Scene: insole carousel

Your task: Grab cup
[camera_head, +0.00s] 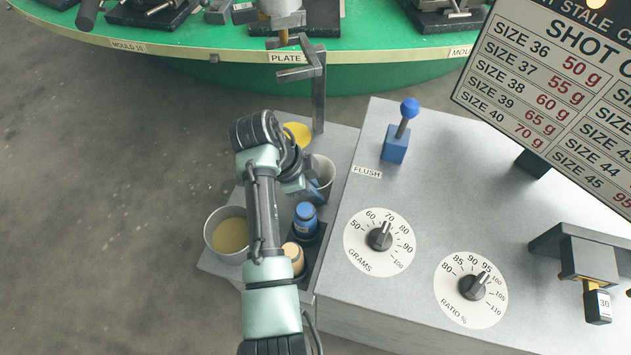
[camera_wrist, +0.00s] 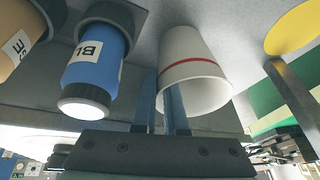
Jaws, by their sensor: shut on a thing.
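The cup (camera_wrist: 190,58) is white with a red line around it; in the wrist view its open rim faces towards me. In the head view the cup (camera_head: 326,172) stands at the right of the small grey shelf, partly hidden by my arm. My gripper (camera_wrist: 165,95) is shut on the cup's near wall, with one blue finger overlapping the cup and the other just outside it. In the head view my gripper (camera_head: 314,189) is at the cup's front side, mostly hidden by my wrist. I cannot tell whether the cup is lifted.
A bin (camera_head: 211,243) is at the left. A yellow disc (camera_head: 297,133) and grey post (camera_head: 319,99) are behind. The dial console (camera_head: 425,195) borders the right.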

